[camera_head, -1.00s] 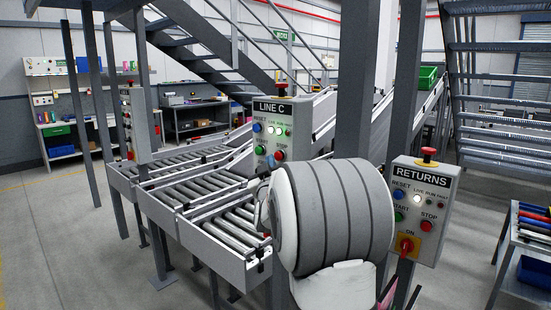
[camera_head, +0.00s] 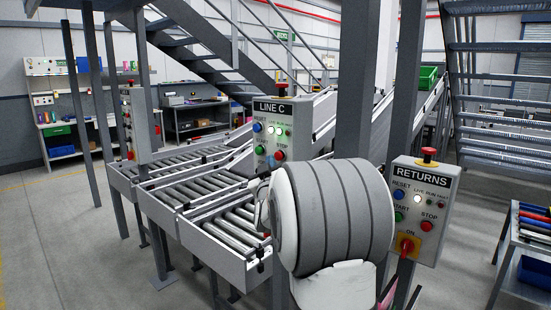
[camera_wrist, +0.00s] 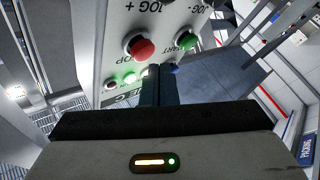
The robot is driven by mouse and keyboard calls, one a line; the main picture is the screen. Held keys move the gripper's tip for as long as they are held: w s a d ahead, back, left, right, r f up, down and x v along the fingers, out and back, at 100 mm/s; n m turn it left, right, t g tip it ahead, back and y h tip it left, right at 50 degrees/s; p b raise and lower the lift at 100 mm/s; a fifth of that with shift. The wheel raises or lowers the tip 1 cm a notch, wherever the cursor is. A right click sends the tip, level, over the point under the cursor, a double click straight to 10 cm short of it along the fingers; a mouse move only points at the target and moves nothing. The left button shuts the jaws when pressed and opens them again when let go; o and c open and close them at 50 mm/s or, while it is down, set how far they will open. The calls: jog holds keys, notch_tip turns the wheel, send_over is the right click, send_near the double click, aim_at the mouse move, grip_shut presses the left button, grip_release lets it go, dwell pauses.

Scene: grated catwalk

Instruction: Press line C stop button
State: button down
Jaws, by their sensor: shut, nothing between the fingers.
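The LINE C panel (camera_head: 259,146) is a grey box on a post, with a red stop button (camera_head: 280,154) low on its right side. In the wrist view the panel (camera_wrist: 104,40) appears upside down, and the red stop button (camera_wrist: 140,47) is left of the green start button (camera_wrist: 187,39). My gripper (camera_wrist: 158,70) is shut and empty. Its fingertips show just below and right of the stop button in the picture, apart from it, in front of the lamp row. I cannot tell their distance from the panel face. In the head view my arm hides most of the gripper.
The RETURNS panel (camera_head: 422,211) stands close on the right, with its own red stop button. Roller conveyors (camera_head: 235,228) run left of and below the LINE C panel. Grey posts (camera_head: 350,80) rise behind my arm. A red emergency button (camera_head: 283,89) tops the LINE C box.

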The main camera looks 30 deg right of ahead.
jog(key=shift+d, duration=0.1)
jog(key=shift+w+d+b, duration=0.3)
jog(key=shift+b, duration=0.25)
jog(key=shift+w+d+b, duration=0.25)
jog(key=shift+d+b, duration=0.15)
jog(key=shift+d, duration=0.35)
dwell(0.8)
jog(key=shift+s+a+b, duration=0.25)
jog(key=shift+a+b, duration=0.1)
jog(key=shift+a, duration=0.25)
jog(key=shift+s+a+b, duration=0.2)
jog(key=shift+a+b, duration=0.15)
jog(key=shift+a, duration=0.2)
